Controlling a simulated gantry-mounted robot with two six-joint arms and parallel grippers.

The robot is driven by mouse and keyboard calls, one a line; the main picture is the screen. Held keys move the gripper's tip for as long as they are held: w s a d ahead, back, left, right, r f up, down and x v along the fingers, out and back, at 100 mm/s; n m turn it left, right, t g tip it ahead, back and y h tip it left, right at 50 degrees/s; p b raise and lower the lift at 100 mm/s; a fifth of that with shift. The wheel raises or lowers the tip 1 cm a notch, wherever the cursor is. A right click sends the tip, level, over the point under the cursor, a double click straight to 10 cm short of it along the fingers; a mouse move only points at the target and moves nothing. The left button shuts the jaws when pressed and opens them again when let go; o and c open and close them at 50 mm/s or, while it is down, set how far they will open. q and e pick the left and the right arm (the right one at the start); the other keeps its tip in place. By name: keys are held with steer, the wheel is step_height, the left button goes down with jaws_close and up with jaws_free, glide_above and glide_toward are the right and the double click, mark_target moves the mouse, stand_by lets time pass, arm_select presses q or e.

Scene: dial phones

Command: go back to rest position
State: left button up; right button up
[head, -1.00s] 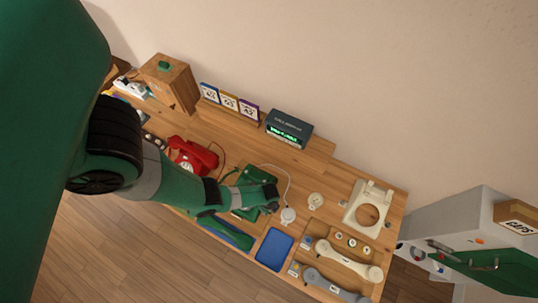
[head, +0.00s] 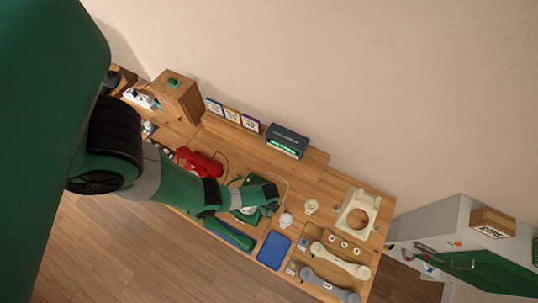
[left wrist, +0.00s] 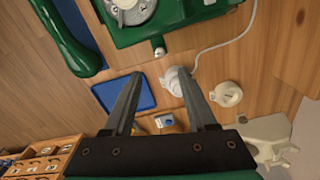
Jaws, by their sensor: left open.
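My left gripper (head: 275,203) reaches over the workbench from the left, above the green phone (head: 244,212). In the left wrist view my left gripper (left wrist: 158,78) has its two fingers spread wide with nothing between them. The green phone's body (left wrist: 180,20) is at the top of that view, with part of its dial showing. A green handset (left wrist: 66,38) lies to its left. A small white round part (left wrist: 177,80) on a cord sits on the wood beyond the fingers. My right gripper is in neither view.
A red phone (head: 200,162), a blue tray (head: 273,250), a cream phone housing (head: 357,212) and loose handsets (head: 340,261) are on the bench. A dark display box (head: 287,141) stands on the back shelf. A grey cabinet (head: 437,228) is at the right.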

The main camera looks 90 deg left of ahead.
arm_select(q)
steer(key=shift+r, duration=0.35)
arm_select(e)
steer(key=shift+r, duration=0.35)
